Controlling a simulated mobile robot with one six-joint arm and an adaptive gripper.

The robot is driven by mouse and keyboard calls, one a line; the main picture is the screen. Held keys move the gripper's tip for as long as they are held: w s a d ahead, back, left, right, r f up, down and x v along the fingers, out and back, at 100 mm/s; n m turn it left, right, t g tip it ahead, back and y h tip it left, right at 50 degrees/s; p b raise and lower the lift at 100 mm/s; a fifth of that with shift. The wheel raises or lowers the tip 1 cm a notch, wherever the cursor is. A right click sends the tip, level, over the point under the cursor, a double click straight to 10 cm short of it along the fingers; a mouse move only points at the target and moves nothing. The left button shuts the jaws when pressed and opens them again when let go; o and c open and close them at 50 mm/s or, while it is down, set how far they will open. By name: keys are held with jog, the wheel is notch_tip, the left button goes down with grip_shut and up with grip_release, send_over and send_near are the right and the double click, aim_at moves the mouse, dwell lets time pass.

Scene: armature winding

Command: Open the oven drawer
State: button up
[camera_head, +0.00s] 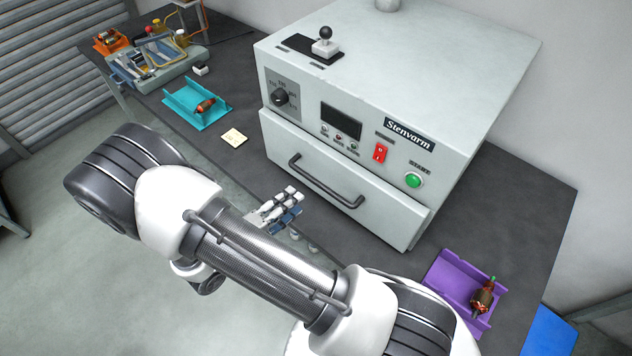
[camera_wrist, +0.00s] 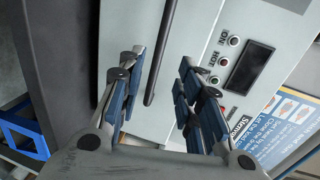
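The oven (camera_head: 420,75) is a large pale grey box on the dark table. Its drawer front (camera_head: 285,145) is the lower panel and looks shut. A dark bar handle (camera_head: 325,184) runs across the drawer front. My gripper (camera_head: 290,202) is in front of the drawer, just left of and below the handle, and seems apart from it. In the wrist view, the blue-padded fingers (camera_wrist: 163,88) are spread open and empty. The handle (camera_wrist: 160,55) shows between them there, nearer the left finger.
The oven panel has a dial (camera_head: 280,97), a red switch (camera_head: 379,153) and a green button (camera_head: 414,180). A joystick (camera_head: 325,44) stands on top. A teal tray (camera_head: 190,112) lies left, a purple tray (camera_head: 446,284) right. Open floor lies before the table.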

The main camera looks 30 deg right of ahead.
aim_at(317, 181)
jog(key=b+x, duration=0.1)
jog(key=x, duration=1)
jog(key=shift+c, duration=0.5)
grip_shut()
